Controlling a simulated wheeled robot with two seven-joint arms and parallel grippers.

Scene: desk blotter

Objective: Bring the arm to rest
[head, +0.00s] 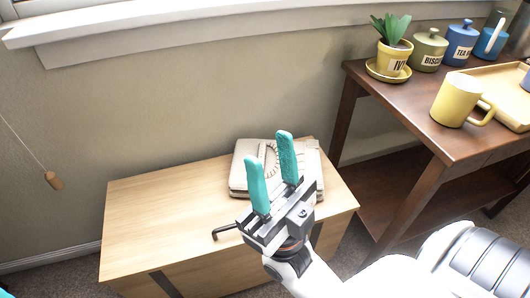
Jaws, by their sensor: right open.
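My right gripper (268,150) has two teal fingers, which stand apart with nothing between them. It points up and away, in front of a wooden chest (150,215) and a cream telephone-like object (240,165) on it. The fingers overlap that object in the picture and hide part of it; I cannot tell whether they touch it. My right arm (385,277) comes in from the lower right.
A dark wooden table (420,105) on the right holds a yellow mug (455,100), a yellow tray (500,80), a potted plant (391,55) and several canisters. A windowsill (200,25) runs along the wall. The chest top's left half is clear.

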